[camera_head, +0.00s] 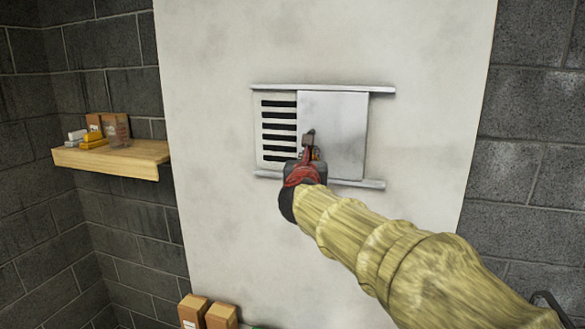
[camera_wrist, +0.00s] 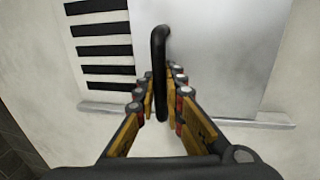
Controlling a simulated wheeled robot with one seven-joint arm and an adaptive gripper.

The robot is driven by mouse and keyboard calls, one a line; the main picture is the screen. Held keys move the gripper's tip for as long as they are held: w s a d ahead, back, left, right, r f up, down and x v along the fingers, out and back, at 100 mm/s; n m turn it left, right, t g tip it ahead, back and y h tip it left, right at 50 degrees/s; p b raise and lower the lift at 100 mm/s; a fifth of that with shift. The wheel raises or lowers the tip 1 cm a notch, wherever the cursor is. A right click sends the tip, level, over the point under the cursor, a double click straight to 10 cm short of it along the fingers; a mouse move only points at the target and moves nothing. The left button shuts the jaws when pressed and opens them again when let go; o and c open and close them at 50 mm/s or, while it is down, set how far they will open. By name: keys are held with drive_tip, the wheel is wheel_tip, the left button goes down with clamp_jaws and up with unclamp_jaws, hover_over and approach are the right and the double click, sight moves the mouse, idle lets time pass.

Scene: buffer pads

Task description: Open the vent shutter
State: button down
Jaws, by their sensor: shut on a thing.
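The vent shutter (camera_head: 340,125) is a pale metal plate between two horizontal rails on the white wall panel. It covers the right part of the opening, and black vent slots (camera_head: 278,130) show to its left. In the wrist view the shutter (camera_wrist: 215,60) has a dark bar handle (camera_wrist: 159,65) near its left edge. My gripper (camera_wrist: 161,98) has its fingers on both sides of the handle's lower part and is shut on it. In the head view my gripper (camera_head: 309,152) partly hides the handle and the shutter's lower left.
The upper rail (camera_head: 325,88) and lower rail (camera_head: 350,183) extend right past the shutter's edge, with bare panel beyond. A wooden shelf (camera_head: 115,158) with small items is on the left wall. Cardboard boxes (camera_head: 206,314) stand below.

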drive_tip(key=shift+s+d+b, duration=0.2)
drive_tip(key=shift+d+b, duration=0.05)
drive_tip(key=shift+d, duration=0.35)
drive_tip(key=shift+s+d+b, duration=0.2)
drive_tip(key=shift+d, duration=0.35)
drive_tip(key=c, duration=2)
unclamp_jaws()
drive_tip(key=shift+o, duration=0.5)
drive_tip(key=shift+s+a, duration=0.1)
drive_tip(key=shift+s, duration=0.05)
drive_tip(key=s+a, duration=0.1)
drive_tip(key=s, duration=1)
drive_tip(key=shift+s+a, duration=0.3)
drive_tip(key=shift+a, duration=0.05)
